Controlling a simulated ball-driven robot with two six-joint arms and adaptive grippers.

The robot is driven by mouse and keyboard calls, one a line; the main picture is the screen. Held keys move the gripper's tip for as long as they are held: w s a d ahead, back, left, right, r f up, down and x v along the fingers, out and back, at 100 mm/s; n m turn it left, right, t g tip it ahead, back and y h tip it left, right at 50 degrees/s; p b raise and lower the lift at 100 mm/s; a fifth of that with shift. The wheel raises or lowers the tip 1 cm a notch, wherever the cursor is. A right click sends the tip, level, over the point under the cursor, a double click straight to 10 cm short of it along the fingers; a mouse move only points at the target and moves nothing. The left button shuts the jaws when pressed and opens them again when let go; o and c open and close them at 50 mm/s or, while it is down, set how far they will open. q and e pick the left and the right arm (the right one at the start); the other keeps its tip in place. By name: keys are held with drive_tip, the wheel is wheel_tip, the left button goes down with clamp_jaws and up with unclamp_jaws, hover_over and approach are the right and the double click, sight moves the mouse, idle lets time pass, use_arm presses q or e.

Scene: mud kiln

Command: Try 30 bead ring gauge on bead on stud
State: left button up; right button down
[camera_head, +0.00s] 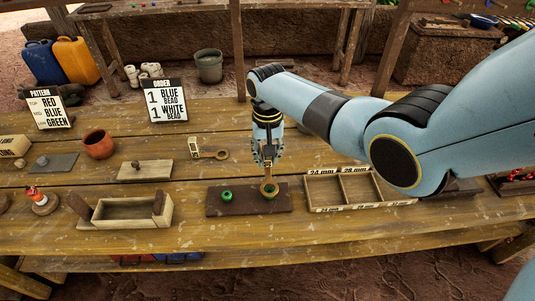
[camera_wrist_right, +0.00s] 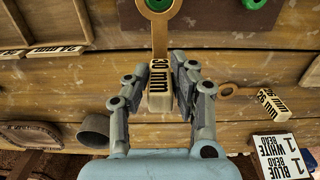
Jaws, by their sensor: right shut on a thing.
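My right gripper (camera_head: 268,160) points down over the dark board and is shut on the block handle of the 30 mm ring gauge (camera_head: 269,187). The wrist view shows the gauge's "30 mm" label (camera_wrist_right: 160,82) between the fingers of my right gripper (camera_wrist_right: 160,90). In that view the tan ring overlaps a green bead (camera_wrist_right: 158,4); I cannot tell whether the ring is down around it or just above it. Another green bead (camera_head: 226,197) sits at the left on the dark board (camera_head: 212,207). My left gripper is not in view.
Another ring gauge (camera_head: 207,153) lies behind the board. A compartment tray (camera_head: 342,208) with size labels stands right of it. An open wooden box (camera_head: 130,213), a lidded block (camera_head: 145,170) and a clay pot (camera_head: 98,144) are at the left. Sign cards (camera_head: 166,101) stand behind.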

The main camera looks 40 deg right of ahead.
drive_tip(key=shift+r+p, duration=1.55)
drive_tip(key=shift+r, duration=0.05)
